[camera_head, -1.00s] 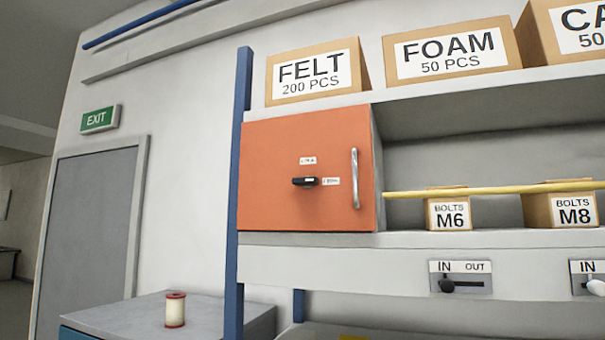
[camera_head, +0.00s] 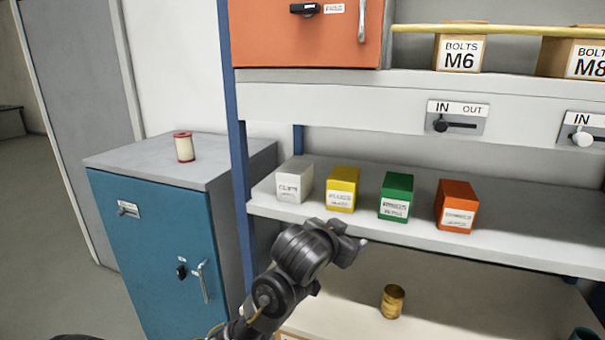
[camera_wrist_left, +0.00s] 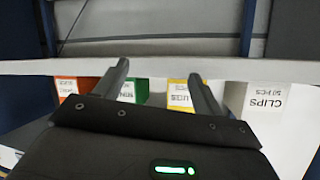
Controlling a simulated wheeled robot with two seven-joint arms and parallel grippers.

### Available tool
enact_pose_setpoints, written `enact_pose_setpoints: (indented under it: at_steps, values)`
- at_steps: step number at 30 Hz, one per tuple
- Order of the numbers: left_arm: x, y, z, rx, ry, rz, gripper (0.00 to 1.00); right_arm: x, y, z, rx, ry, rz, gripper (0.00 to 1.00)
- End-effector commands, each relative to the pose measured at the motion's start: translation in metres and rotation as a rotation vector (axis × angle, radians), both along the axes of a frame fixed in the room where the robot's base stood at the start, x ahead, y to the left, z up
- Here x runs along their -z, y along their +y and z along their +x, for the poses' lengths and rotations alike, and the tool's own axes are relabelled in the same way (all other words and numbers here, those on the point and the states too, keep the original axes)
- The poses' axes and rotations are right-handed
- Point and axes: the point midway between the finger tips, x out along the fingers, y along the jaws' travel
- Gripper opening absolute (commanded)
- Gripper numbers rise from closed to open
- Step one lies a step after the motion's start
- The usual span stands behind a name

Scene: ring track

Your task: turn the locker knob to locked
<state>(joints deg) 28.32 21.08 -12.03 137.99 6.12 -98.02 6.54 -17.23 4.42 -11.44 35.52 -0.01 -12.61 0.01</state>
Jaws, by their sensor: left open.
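The orange locker (camera_head: 270,40) is at the top of the head view, cut off by the upper edge. Its black knob (camera_head: 304,9) lies horizontally, with a small white label to its right that I cannot read. A blue cabinet (camera_head: 150,235) at lower left also has a small dark knob (camera_head: 182,272) beside a handle; its setting is too small to tell. My left gripper (camera_head: 357,246) is open in front of the shelf, below the orange locker and right of the blue cabinet. Its two fingers show apart and empty in the wrist view (camera_wrist_left: 160,78). My right gripper is out of view.
White, yellow (camera_head: 342,188), green (camera_head: 396,196) and orange boxes stand on the middle shelf (camera_head: 500,240). A yellow bar (camera_head: 500,31) crosses the upper shelf. A blue post (camera_head: 229,150) stands between cabinet and shelves. A spool (camera_head: 184,147) stands on the cabinet; a brass cup (camera_head: 392,301) sits below.

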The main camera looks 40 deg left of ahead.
Motion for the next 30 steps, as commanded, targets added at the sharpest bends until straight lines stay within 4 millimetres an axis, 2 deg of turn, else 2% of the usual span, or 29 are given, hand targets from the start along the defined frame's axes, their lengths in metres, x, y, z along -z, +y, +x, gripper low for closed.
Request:
enact_pose_setpoints:
  at_steps: [1,2,3,6,9,12,15,18,24,30]
  values:
    - [-0.050,0.005,-0.002,-0.011,-0.090,0.007,0.69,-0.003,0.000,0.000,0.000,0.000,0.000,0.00]
    - [-0.077,0.007,-0.005,-0.018,-0.139,0.008,0.69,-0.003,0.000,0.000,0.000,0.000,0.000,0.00]
    - [-0.114,0.011,-0.010,-0.031,-0.208,0.010,0.69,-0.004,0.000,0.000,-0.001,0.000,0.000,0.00]
    - [-0.198,0.023,-0.023,-0.070,-0.370,0.008,0.69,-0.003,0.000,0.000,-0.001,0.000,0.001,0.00]
    - [-0.270,0.034,-0.046,-0.104,-0.515,0.000,0.69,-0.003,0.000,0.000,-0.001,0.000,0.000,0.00]
    - [-0.326,0.043,-0.075,-0.134,-0.636,-0.013,0.69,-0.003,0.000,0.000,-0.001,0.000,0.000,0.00]
    - [-0.364,0.049,-0.100,-0.155,-0.725,-0.026,0.69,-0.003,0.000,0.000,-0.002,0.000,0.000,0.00]
    - [-0.386,0.054,-0.118,-0.169,-0.780,-0.036,0.69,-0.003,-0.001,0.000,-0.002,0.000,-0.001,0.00]
    - [-0.400,0.056,-0.129,-0.177,-0.815,-0.044,0.69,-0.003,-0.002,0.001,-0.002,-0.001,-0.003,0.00]
    - [-0.405,0.060,-0.119,-0.179,-0.810,-0.043,0.69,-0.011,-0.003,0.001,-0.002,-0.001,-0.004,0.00]
